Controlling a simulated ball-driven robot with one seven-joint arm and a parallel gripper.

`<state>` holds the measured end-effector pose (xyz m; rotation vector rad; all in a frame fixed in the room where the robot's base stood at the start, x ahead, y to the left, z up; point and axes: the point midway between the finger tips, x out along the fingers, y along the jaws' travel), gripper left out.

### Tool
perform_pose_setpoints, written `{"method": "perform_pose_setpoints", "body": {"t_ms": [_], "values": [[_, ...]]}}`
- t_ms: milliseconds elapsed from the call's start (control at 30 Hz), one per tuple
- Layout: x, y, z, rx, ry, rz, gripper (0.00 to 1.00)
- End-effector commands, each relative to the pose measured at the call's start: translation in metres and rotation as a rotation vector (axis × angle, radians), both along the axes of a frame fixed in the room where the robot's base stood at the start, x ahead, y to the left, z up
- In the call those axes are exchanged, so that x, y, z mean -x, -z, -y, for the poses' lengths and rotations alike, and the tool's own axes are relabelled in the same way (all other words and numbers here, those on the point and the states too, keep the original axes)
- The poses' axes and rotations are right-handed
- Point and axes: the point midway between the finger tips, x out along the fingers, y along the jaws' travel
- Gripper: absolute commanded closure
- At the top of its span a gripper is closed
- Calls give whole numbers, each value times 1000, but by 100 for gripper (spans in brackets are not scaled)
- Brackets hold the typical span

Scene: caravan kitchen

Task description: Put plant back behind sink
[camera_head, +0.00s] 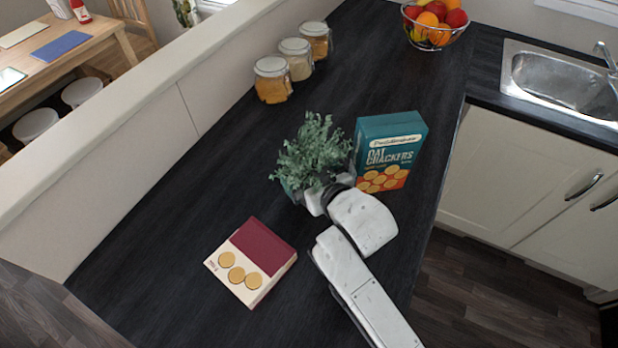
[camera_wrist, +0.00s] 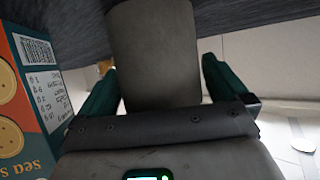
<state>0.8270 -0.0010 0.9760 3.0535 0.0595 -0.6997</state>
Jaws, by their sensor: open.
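The plant (camera_head: 312,152), a bushy green one, stands on the dark worktop left of the teal cracker box. Its pot is hidden by my gripper in the head view. My gripper (camera_head: 308,196) is low at the plant's near side, beneath the leaves. In the wrist view my gripper (camera_wrist: 158,78) has its teal fingers apart, with a plain grey-brown shape, seemingly the plant's pot (camera_wrist: 155,45), between them. I cannot tell whether the fingers touch it. The steel sink (camera_head: 560,80) is set into the worktop at the upper right.
The teal cracker box (camera_head: 390,150) stands close to my gripper's right; it shows at the wrist view's left (camera_wrist: 22,115). A red and cream box (camera_head: 250,262) lies nearer. Several jars (camera_head: 272,80) line the left ledge. A fruit bowl (camera_head: 435,28) stands left of the sink.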

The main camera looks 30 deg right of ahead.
Motion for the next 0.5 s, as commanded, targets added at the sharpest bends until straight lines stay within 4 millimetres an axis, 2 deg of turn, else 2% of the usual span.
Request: {"method": "perform_pose_setpoints", "body": {"t_ms": [300,500], "values": [[-4,2,0,0,0,1,1],[-4,2,0,0,0,0,20]]}}
